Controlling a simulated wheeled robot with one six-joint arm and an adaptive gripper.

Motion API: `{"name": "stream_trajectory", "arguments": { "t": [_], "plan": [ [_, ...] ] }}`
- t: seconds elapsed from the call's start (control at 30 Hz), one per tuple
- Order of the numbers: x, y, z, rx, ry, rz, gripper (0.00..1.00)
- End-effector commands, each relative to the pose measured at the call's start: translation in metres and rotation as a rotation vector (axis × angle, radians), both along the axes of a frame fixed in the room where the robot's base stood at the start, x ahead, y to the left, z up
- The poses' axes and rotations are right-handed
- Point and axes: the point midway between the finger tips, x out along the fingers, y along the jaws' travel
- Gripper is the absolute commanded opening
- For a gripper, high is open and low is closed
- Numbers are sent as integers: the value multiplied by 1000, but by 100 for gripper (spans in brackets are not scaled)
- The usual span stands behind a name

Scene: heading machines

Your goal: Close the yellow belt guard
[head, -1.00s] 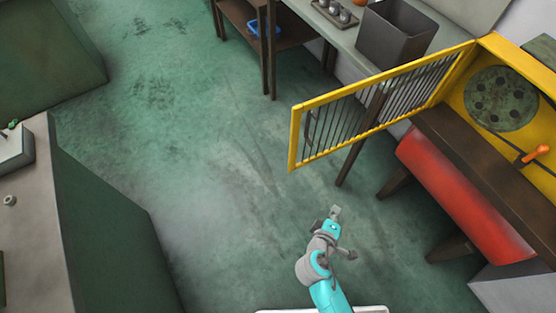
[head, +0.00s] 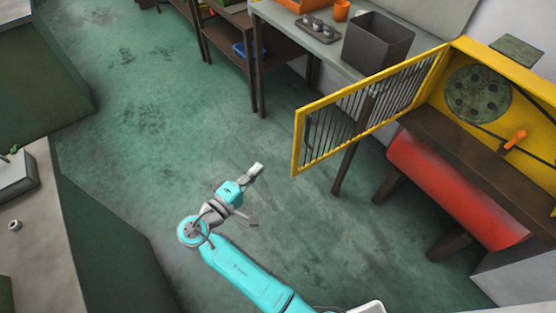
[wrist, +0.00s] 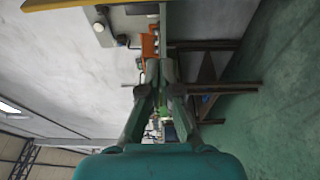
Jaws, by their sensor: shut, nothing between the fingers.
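The yellow belt guard (head: 297,143) is a framed door with dark vertical bars in the head view. It stands swung open to the left of its yellow housing (head: 497,62), hinged at the housing's left side. Inside the housing a green pulley wheel (head: 478,93) and an orange handle (head: 516,138) show. My gripper (head: 257,169) is shut and empty, left of and a little below the guard's free edge in the picture, apart from it. In the wrist view my gripper (wrist: 159,68) points toward a workbench area; I cannot make out the guard there.
A grey bench (head: 325,45) with a dark bin (head: 377,43) stands behind the guard. A red cylinder (head: 455,190) sits below the housing's brown ledge. Grey-green machines stand at the left. The green floor (head: 170,110) between is clear.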

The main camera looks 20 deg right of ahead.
Motion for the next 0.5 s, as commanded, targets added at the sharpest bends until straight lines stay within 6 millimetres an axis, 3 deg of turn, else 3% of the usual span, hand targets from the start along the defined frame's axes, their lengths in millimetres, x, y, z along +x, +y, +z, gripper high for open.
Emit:
{"name": "stream_trajectory", "arguments": {
  "t": [0.17, 0.5],
  "plan": [
    [8, -12, 1, -3, -2, -6, 0],
    [41, -64, 1, -1, -1, -7, 0]
  ]
}}
